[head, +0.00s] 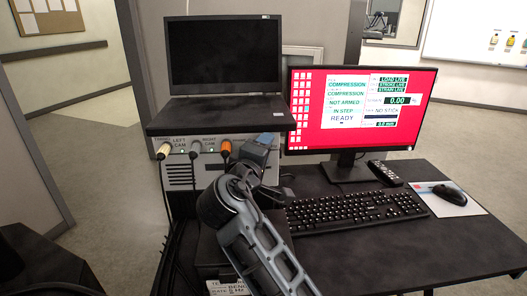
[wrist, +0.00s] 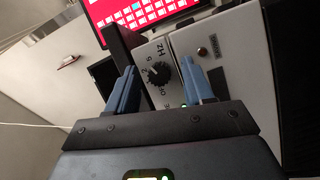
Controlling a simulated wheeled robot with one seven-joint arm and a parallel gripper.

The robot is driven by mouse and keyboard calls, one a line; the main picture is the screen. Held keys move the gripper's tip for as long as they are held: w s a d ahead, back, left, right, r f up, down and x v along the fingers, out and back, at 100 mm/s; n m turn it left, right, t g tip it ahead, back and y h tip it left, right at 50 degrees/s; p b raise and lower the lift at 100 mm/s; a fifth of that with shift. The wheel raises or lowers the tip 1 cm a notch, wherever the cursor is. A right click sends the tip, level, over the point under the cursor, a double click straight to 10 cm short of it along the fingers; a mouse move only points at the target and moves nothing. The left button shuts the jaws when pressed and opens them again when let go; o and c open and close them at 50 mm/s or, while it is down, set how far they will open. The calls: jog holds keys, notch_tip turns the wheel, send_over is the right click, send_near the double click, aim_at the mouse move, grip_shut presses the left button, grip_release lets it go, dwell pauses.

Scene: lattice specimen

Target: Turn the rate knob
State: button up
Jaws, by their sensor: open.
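The rate knob (wrist: 158,74) is a small round black knob on the pale panel of a control box (wrist: 207,42), with "OFF", "2", "5" and "Hz" printed around it. It shows in the wrist view between the two blue fingers of my gripper (wrist: 159,66). The fingers are open, one to each side of the knob, with a gap to each in the picture. I cannot tell how far the tips are from the panel. In the head view my gripper (head: 262,146) is at the right end of the box front (head: 207,172) and hides the knob.
A laptop (head: 222,60) stands on top of the box. Orange and white cable plugs (head: 225,149) stick out of the box front left of my gripper. A red-screened monitor (head: 347,108), a keyboard (head: 352,210) and a mouse (head: 449,194) are on the desk at right.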

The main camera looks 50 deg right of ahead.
jog(key=v, duration=0.7)
jog(key=shift+a+b, duration=0.3)
jog(key=shift+b, duration=0.15)
jog(key=shift+s, duration=0.15)
dwell(1.0)
